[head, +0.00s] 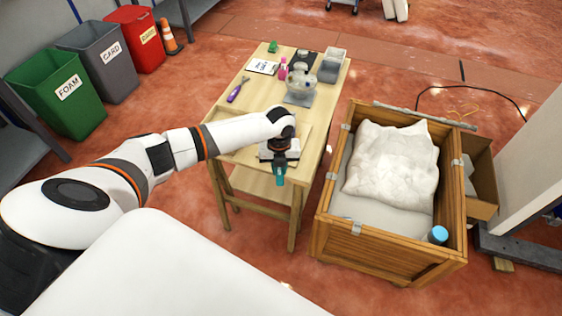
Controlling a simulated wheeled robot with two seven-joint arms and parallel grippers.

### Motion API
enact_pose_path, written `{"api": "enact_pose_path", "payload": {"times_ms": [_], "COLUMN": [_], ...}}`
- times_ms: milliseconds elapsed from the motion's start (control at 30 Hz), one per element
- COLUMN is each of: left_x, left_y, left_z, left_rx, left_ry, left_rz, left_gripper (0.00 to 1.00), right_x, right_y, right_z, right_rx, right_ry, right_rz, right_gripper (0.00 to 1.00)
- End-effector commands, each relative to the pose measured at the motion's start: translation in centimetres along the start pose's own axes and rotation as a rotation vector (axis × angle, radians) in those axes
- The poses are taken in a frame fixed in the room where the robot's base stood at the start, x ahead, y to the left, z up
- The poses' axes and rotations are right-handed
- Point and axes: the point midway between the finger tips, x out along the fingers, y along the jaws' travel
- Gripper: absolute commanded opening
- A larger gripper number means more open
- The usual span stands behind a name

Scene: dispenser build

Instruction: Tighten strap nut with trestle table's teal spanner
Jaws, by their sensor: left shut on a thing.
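The pale wooden trestle table (226,126) stands in the middle. My left gripper (279,164) reaches in from the left and is at the table's front right part. It is shut on the teal spanner (280,177), whose teal end shows below the fingers near the table's front edge. The rest of the spanner is hidden by the gripper. A clear, rounded dispenser (300,84) on a grey base stands farther back on the table. I cannot make out a strap nut. My right gripper is not in view.
A purple-handled tool (236,92), a clipboard (263,67), a pink bottle (283,70) and a grey bin (331,66) are on the table. A wooden crate (388,262) with a white sack (393,160) and a blue-topped item (438,235) stands right of the table.

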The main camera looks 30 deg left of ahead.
Motion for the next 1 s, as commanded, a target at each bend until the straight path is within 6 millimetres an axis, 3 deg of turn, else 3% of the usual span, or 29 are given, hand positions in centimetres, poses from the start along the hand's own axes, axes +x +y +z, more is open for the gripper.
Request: {"api": "enact_pose_path", "payload": {"times_ms": [1000], "left_x": [0.0], "left_y": [-2.4], "left_z": [-0.2], "left_rx": [0.204], "left_ry": [0.0], "left_rz": [0.001], "left_gripper": [0.0], "right_x": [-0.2], "right_y": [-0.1], "right_z": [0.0], "right_rx": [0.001], "right_ry": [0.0], "right_rz": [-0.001], "right_gripper": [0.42]}}
